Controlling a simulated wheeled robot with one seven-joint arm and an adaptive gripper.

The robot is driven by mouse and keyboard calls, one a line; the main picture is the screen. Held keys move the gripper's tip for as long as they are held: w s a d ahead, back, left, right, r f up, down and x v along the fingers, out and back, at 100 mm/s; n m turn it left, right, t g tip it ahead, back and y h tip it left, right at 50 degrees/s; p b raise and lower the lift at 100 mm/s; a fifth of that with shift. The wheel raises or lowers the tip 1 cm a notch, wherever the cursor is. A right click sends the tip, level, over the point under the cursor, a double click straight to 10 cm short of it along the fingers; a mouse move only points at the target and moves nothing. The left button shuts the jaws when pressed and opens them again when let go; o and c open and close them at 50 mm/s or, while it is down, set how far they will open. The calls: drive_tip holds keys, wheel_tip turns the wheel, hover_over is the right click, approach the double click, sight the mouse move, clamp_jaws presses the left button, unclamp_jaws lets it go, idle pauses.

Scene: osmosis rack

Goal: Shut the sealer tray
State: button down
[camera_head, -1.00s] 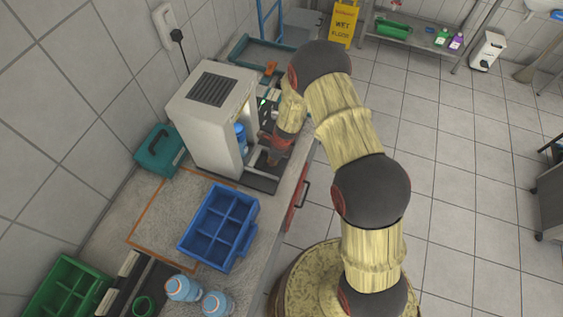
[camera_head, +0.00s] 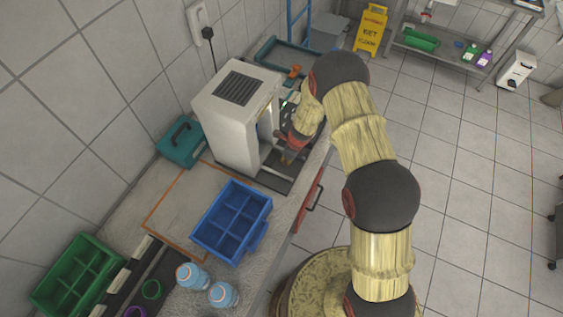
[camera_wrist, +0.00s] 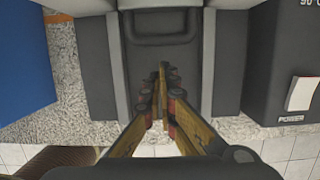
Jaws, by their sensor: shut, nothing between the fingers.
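The sealer (camera_head: 232,118) is a pale box with a dark top vent, standing on the counter with its open side facing right. Its dark tray (camera_wrist: 190,75) fills the middle of the wrist view, between two pale rails, with a dark bar handle (camera_wrist: 160,40) across it. My gripper (camera_wrist: 162,75) is shut and empty, its fingertips over the tray just below the handle in the picture. I cannot tell whether they touch it. In the head view my gripper (camera_head: 288,155) is at the sealer's open side, and my arm hides part of that area.
A blue divided crate (camera_head: 231,222) stands in front of the sealer; a teal case (camera_head: 181,142) is to its left. A dark unit with a POWER switch (camera_wrist: 300,93) stands right of the tray in the wrist view. Blue-capped bottles (camera_head: 192,276) and a green crate (camera_head: 77,275) stand nearer.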

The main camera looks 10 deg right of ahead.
drive_tip(key=shift+s+d+r, duration=0.25)
drive_tip(key=shift+d, duration=0.2)
drive_tip(key=shift+s+d+r, duration=0.2)
drive_tip(key=shift+d+r, duration=0.05)
drive_tip(key=shift+d, duration=0.15)
drive_tip(key=v, duration=0.9)
drive_tip(key=shift+r, duration=0.2)
drive_tip(key=shift+s, duration=0.1)
drive_tip(key=s+n+g, duration=0.2)
drive_tip(key=s+n, duration=0.6)
drive_tip(key=s+d+r+n+t+h+b, duration=0.1)
drive_tip(key=s+d+r+n+t+b, duration=0.2)
drive_tip(key=s+r+n+b, duration=0.5)
drive_tip(key=s+d+r+n+t+h+b, duration=0.1)
drive_tip(key=s+d+r+n+t+b, duration=0.2)
drive_tip(key=s+r+n+b, duration=0.5)
drive_tip(key=s+r+b, duration=0.5)
drive_tip(key=b, duration=0.1)
drive_tip(key=shift+s+d+n, duration=0.3)
